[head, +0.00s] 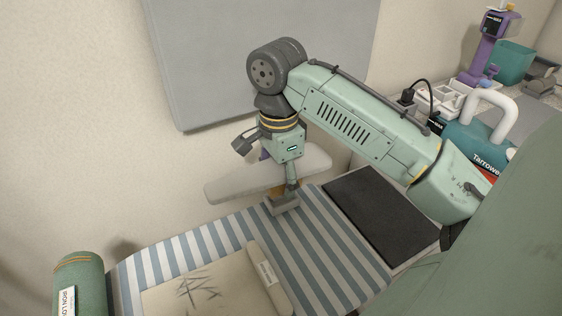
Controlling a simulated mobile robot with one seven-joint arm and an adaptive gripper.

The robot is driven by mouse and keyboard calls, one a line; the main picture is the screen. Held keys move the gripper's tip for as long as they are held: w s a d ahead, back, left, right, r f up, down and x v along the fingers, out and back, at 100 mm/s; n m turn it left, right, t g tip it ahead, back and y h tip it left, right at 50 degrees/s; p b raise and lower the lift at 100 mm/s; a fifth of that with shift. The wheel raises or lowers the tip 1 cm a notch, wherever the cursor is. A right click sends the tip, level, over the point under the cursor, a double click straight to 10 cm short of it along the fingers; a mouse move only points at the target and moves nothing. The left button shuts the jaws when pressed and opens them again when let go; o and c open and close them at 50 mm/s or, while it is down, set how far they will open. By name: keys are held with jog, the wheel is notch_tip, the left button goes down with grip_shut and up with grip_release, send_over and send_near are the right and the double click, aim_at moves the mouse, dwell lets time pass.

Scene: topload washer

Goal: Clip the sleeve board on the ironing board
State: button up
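The ironing board (215,243) has a blue and white striped cover and runs across the lower middle of the head view. The sleeve board (235,188) is a narrow, pale padded board above the ironing board's far edge. A small orange part shows at its underside. My gripper (283,200) points down in front of the sleeve board and covers its middle. Its grey tip is low over the striped cover; I cannot tell whether it touches the cover or the sleeve board. The finger opening is hidden from this side.
A beige cloth with a leaf print (195,292) lies on the near part of the ironing board. A dark rest pad (380,210) is at its right end. A green cylinder (78,280) stands at lower left.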

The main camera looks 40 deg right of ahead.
aim_at(281, 190)
jog(key=shift+f+b, duration=0.7)
jog(key=shift+f, duration=0.85)
jog(key=shift+c, duration=0.2)
jog(key=o, duration=1.8)
notch_tip(281, 190, up, 12)
jog(key=shift+a+r, duration=0.1)
